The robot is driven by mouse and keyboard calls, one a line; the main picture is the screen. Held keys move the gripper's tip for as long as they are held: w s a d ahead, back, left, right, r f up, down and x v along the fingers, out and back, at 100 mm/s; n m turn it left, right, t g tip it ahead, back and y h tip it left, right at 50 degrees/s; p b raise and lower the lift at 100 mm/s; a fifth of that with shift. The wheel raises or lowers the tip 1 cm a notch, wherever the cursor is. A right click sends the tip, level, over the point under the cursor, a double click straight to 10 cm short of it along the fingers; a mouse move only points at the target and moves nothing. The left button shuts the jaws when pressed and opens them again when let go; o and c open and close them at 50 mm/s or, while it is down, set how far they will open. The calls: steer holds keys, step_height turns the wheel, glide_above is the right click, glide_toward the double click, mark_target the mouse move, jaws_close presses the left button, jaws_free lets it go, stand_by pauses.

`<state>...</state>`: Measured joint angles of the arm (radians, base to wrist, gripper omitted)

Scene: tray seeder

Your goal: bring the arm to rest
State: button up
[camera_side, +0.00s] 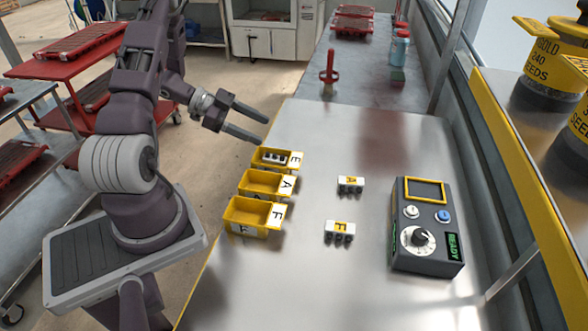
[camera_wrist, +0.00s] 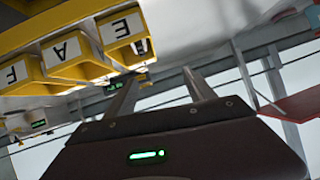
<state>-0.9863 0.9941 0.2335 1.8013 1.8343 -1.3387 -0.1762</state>
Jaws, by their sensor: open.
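My gripper (camera_side: 256,124) is open and empty in the side view. It is raised in the air to the left of the table, above and behind the bin marked E. In the wrist view my two fingers (camera_wrist: 163,92) stand apart with nothing between them. The yellow bins marked E (camera_side: 264,154), A (camera_side: 255,181) and F (camera_side: 240,205) stand in a row on the table's left edge. Bin E holds a dark and white piece. Bins A and F look empty. The bins also show in the wrist view, with E (camera_wrist: 122,30) closest to the fingers.
Two small white blocks, marked A (camera_side: 350,181) and F (camera_side: 340,227), sit on the metal table (camera_side: 310,150). A dark control box (camera_side: 425,255) with a knob, buttons and a "READY" display stands at right. A red-handled tool (camera_side: 328,72) stands at the back. Red tray carts are behind my arm.

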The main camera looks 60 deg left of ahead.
steer(key=w+a+r+n+t+y, duration=0.1)
steer(key=w+a+r+t+y, duration=0.1)
steer(key=w+r+y, duration=0.75)
steer(key=d+r+n+g+y, duration=0.1)
steer(key=d+r+n+y, duration=0.35)
steer(key=r, duration=0.95)
steer(key=s+d+f+n+g+h, duration=0.1)
steer(key=s+d+n+g+h, duration=0.2)
steer(key=s+d, duration=2)
steer(key=s+g+h, duration=0.2)
steer(key=h, duration=0.1)
steer(key=shift+s+d+f+h, duration=0.15)
steer(key=shift+d+f+h, duration=0.2)
steer(key=shift+h, duration=0.05)
steer(key=shift+n, duration=0.25)
